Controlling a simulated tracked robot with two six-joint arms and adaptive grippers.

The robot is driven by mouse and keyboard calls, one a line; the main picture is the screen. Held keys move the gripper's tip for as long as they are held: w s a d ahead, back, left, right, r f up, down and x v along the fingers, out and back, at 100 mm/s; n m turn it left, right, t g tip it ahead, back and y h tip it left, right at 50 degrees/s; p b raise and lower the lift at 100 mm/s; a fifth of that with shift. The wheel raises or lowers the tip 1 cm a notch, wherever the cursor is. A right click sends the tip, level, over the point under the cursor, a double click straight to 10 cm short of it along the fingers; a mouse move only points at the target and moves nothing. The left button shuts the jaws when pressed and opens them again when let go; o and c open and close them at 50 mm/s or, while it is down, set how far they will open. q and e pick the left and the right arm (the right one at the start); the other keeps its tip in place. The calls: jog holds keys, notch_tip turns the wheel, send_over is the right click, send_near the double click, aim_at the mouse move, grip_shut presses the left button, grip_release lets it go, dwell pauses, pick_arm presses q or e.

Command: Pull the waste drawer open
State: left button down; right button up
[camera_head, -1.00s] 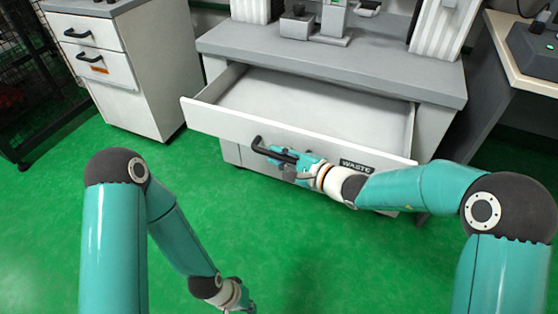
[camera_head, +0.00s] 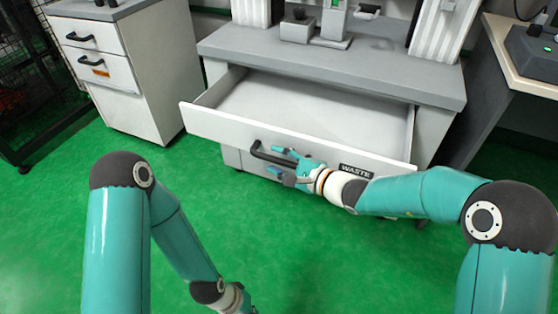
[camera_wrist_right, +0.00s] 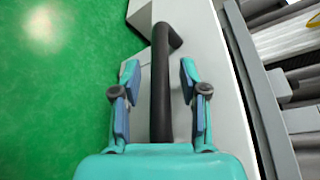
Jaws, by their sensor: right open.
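The waste drawer (camera_head: 230,127) is pulled well out of the grey-topped bench, and its inside looks empty. Its front carries a WASTE label (camera_head: 356,170) and a black bar handle (camera_head: 270,156). My right gripper (camera_head: 282,162) is at the handle. In the right wrist view the handle (camera_wrist_right: 161,85) lies between the two spread fingers of the right gripper (camera_wrist_right: 158,90), with a gap on each side. My left arm reaches down at the lower left; its gripper is cut off by the bottom edge of the head view.
The bench top (camera_head: 330,65) bears equipment between two white ribbed columns. A white cabinet (camera_head: 125,75) with two black-handled drawers stands at the left. A wooden-edged table (camera_head: 515,60) stands at the right. Green floor (camera_head: 300,250) is clear in front of the drawer.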

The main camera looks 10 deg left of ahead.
jog(key=v, duration=1.2)
jog(key=shift+w+f, duration=0.1)
jog(key=shift+f, duration=0.05)
jog(key=s+d+f+n+g+h+p, duration=0.1)
jog(key=s+d+f+n+g+h, duration=0.4)
jog(key=s+f, duration=0.85)
jog(key=s+d+f+n+g+h+p, duration=0.15)
jog(key=s+d+f+n+h, duration=0.3)
jog(key=s+d+f, duration=0.8)
jog(key=w+a+r+p, duration=0.1)
jog(key=a+r+p, duration=0.1)
jog(key=r+p, duration=1.5)
jog(key=w+a+r+n+p, duration=0.1)
jog(key=w+a+r+p, duration=0.1)
jog(key=r+p, duration=1.5)
jog(key=a+g+p, duration=0.1)
jog(key=p, duration=0.2)
